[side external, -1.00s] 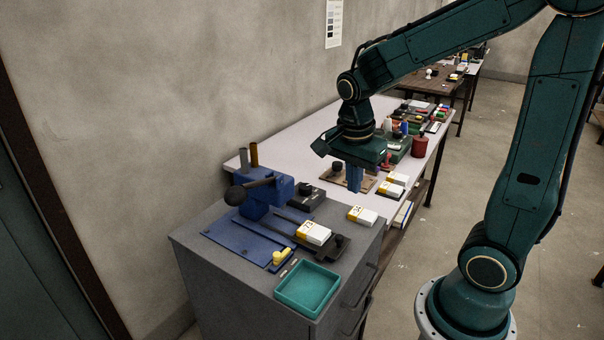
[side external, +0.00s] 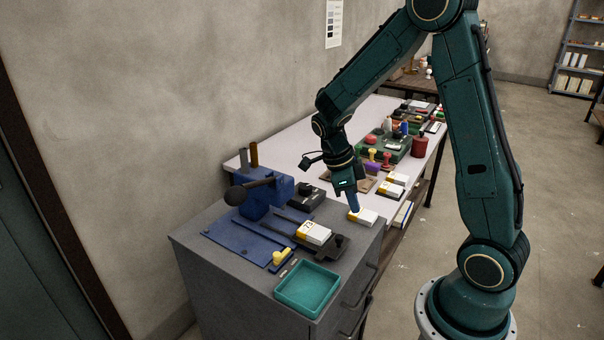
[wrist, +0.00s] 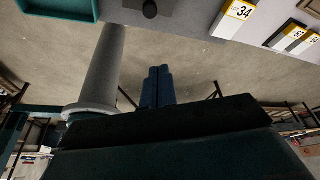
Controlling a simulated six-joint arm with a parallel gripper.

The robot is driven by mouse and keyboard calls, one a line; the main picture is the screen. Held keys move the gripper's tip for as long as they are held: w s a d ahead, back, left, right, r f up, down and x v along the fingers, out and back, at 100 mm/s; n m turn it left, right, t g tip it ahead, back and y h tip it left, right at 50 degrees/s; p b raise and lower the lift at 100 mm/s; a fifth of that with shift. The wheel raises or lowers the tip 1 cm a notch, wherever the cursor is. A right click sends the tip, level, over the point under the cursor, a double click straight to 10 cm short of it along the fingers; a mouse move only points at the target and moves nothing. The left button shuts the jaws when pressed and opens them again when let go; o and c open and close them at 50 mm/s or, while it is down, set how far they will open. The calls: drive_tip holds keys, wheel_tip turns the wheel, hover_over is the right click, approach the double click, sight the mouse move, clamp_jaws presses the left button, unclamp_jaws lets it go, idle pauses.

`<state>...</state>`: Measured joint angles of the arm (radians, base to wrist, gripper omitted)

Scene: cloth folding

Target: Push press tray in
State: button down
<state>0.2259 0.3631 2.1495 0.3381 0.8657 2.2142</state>
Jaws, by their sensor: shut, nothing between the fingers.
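The blue press (side external: 262,196) stands on the grey cabinet, with a blue base plate (side external: 232,238) and a black-balled lever. Its dark press tray (side external: 322,252) sticks out from the press toward the cabinet's front edge. The tray carries a white-and-yellow box (side external: 313,233) and has a black knob (side external: 339,241) at its outer end.
A teal bin (side external: 307,288) sits at the cabinet's front corner. Box 34 (wrist: 234,17) lies near the edge to the right; my fingers overlap a white box (side external: 367,217) in the side view. A yellow piece (side external: 282,258) lies beside the plate. Stamps and boxes crowd the bench behind.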

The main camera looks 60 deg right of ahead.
sight(334, 241)
drive_tip(key=x, duration=0.9)
drive_tip(key=shift+s+f, duration=0.1)
drive_tip(key=shift+f, duration=0.4)
drive_tip(key=shift+w+a, duration=0.4)
drive_tip(key=shift+w, duration=0.45)
drive_tip(key=shift+w+a, duration=0.45)
drive_tip(key=shift+w, duration=0.45)
drive_tip(key=shift+w, duration=0.1)
drive_tip(key=shift+w, duration=1.75)
drive_tip(key=shift+s, duration=0.1)
